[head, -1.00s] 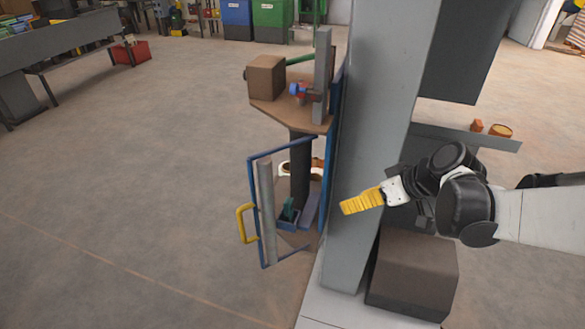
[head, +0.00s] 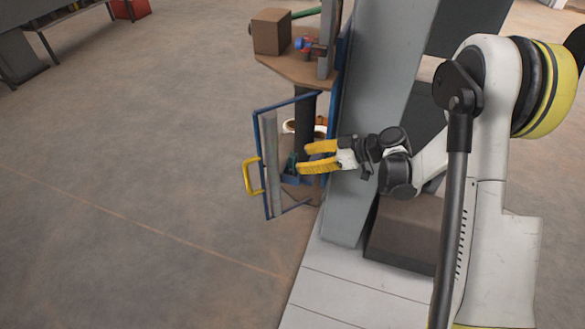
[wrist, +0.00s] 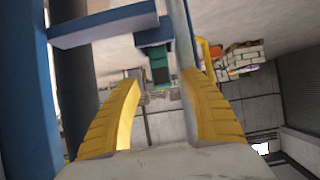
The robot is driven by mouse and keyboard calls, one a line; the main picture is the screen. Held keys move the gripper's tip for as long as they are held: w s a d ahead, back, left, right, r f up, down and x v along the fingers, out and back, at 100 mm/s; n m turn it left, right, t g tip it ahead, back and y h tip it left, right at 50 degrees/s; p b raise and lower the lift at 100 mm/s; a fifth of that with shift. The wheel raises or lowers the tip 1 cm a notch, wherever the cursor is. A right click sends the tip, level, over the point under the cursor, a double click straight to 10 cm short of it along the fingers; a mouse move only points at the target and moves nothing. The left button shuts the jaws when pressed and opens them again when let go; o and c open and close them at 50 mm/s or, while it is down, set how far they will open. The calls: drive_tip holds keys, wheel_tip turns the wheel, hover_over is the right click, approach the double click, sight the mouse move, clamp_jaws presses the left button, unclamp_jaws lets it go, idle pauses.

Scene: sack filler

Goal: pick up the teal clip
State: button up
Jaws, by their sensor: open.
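The teal clip (head: 291,163) stands in a small blue tray (head: 290,180) at the lower level of the sack filler, behind the blue-framed door. In the wrist view the teal clip (wrist: 160,66) shows ahead, between the fingertips in the picture and beyond them, below the blue tray (wrist: 152,37). My gripper (head: 303,158) has yellow fingers spread apart with nothing between them. In the head view it is just right of the clip and partly covers the tray. In the wrist view my gripper (wrist: 161,84) is also open and empty.
A blue door frame (head: 262,150) with a yellow handle (head: 247,176) stands left of the clip. A wooden shelf (head: 292,67) with a brown box (head: 272,32) is above. A wide grey column (head: 370,110) stands right. The floor at left is clear.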

sight(296, 160)
drive_tip(key=b+x, duration=0.2)
drive_tip(key=x, duration=0.3)
clamp_jaws()
